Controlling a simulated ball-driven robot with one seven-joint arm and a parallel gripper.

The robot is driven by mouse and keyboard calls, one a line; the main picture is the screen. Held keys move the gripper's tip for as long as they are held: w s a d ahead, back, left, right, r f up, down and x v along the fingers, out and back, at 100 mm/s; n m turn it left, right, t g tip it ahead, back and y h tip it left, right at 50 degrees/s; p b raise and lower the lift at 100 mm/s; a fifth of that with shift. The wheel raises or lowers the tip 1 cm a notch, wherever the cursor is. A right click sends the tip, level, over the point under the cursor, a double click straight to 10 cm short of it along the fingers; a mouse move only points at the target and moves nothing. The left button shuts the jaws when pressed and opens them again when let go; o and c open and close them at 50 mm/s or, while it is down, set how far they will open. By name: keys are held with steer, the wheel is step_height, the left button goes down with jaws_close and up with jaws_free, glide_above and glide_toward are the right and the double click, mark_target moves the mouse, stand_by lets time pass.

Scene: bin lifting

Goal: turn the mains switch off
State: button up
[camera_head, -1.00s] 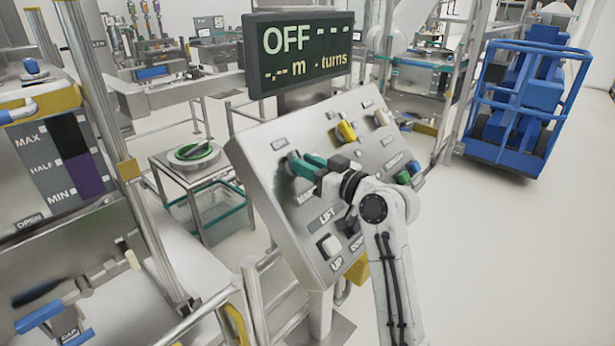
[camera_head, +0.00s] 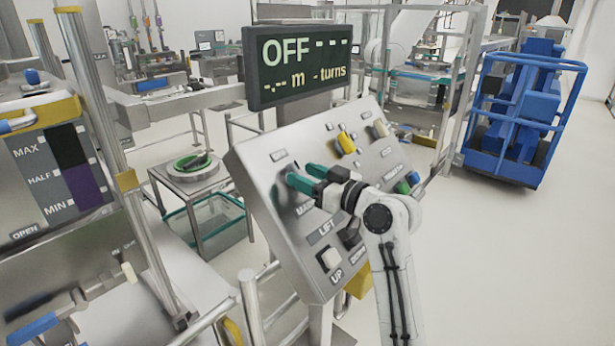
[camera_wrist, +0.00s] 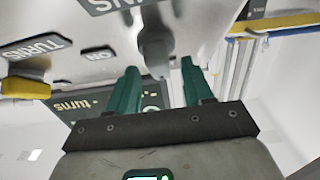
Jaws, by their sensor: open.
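My gripper (camera_head: 300,178) is open at the panel's left side, below the ON label, and mostly hides the knob in the head view. The gripper also shows in the wrist view (camera_wrist: 160,84). The display (camera_head: 300,62) above the panel reads OFF, with dashes for m and turns.
A yellow knob (camera_head: 346,143) and a pale knob (camera_head: 380,128) sit higher on the panel. Green and blue buttons (camera_head: 407,183) are at its right. The white UP lift control (camera_head: 330,258) is below my gripper. A blue wheeled cage (camera_head: 520,110) stands at right; the floor there is clear.

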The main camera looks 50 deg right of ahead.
steer(key=s+b, duration=0.1)
steer(key=s, duration=0.9)
steer(key=shift+s+d+b, duration=0.25)
steer(key=shift+s+b, duration=0.1)
steer(key=shift+f, duration=0.1)
